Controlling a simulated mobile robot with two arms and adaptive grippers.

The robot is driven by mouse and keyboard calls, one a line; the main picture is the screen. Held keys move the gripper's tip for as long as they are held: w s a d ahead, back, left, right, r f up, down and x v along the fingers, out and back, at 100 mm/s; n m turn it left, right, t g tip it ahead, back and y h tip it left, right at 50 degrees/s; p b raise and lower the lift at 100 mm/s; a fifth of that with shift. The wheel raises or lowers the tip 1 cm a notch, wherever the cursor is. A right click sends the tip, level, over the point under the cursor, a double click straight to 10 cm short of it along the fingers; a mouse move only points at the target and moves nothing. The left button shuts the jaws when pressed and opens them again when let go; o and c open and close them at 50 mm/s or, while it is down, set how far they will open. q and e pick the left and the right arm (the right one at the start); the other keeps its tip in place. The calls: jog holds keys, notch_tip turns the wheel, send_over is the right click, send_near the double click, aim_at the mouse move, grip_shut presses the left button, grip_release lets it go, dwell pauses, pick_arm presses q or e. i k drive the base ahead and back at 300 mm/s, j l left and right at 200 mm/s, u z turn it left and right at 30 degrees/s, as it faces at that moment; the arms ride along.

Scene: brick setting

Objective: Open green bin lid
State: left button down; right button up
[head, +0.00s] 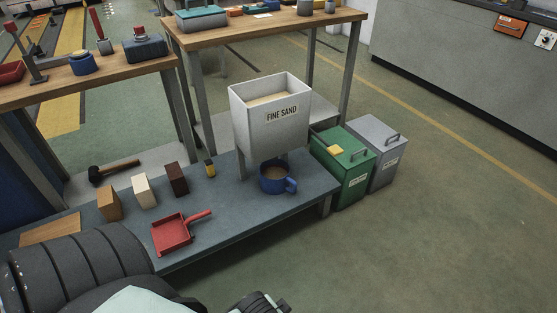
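The green bin (343,180) stands on the floor at the right end of the low grey-blue bench, with a pale label on its front. Its green lid (350,139) is down and has a bar handle (354,155) near the front edge. A small yellow block (334,149) lies on the left part of the lid. Black ribbed parts of my own arm fill the lower left, and a small black part of mine shows at the bottom edge, well away from the bin.
A grey lidded bin (384,160) stands close on the green bin's right. The FINE SAND hopper (270,118) rises over the bench (230,212) to its left, with a blue mug (277,178) below. A red dustpan (172,233) lies nearer. The floor (430,240) in front is clear.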

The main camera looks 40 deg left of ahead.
aim_at(355, 154)
jog(key=i+l, duration=0.3)
jog(key=i, duration=0.15)
jog(key=i+l, duration=0.3)
jog(key=i, duration=0.15)
jog(key=j+u, duration=0.05)
